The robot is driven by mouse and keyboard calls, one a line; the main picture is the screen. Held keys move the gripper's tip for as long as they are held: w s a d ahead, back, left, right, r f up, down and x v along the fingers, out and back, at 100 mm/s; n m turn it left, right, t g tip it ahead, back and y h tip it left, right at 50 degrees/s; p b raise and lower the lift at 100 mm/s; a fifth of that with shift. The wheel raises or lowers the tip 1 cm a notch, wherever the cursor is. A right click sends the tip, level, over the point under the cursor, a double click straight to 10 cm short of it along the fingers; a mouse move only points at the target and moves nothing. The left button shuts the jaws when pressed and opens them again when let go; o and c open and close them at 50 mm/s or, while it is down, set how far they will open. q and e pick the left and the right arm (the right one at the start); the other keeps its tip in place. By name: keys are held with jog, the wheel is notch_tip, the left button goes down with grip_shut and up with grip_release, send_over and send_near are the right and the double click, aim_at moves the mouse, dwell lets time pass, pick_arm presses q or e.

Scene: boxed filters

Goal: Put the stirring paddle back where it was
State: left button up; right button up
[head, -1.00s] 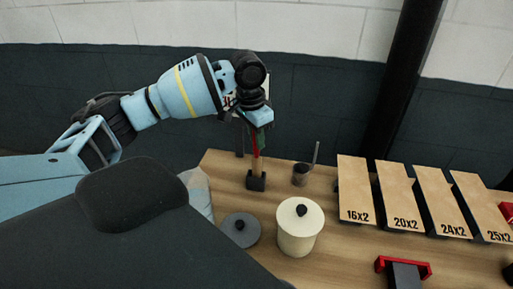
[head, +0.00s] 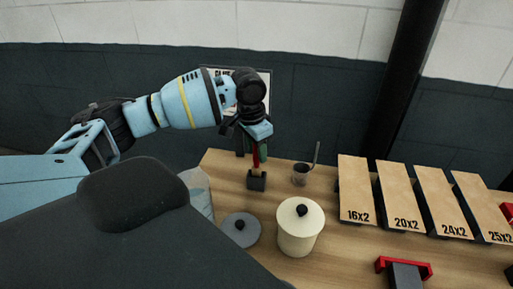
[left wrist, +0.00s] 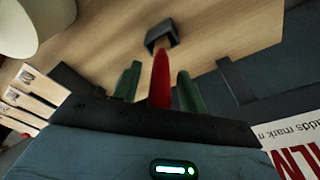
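The stirring paddle, with a red handle (head: 256,155) and a pale wooden lower part, stands upright with its lower end in a small black holder (head: 257,183). My left gripper (head: 254,147) is above the holder, its green fingers spread on either side of the handle. In the left wrist view the handle (left wrist: 160,80) lies between the fingers with a gap on each side, and the holder (left wrist: 161,36) is just beyond it. My right gripper is not in view.
A grey cup with a thin stick (head: 300,175) stands right of the holder. A cream lidded pot (head: 299,238), a grey lid (head: 240,231) and a clear container (head: 196,190) stand nearer. Labelled boards, including 16x2 (head: 355,187), line the right. A wall sign hangs behind my gripper.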

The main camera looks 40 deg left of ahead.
pick_arm(q)
jog(key=shift+r, duration=0.1)
notch_tip(320, 180, up, 12)
jog(key=s, duration=0.1)
jog(key=shift+s+a+p, duration=0.2)
jog(key=shift+a+p, duration=0.05)
jog(key=shift+p, duration=0.15)
dwell(0.6)
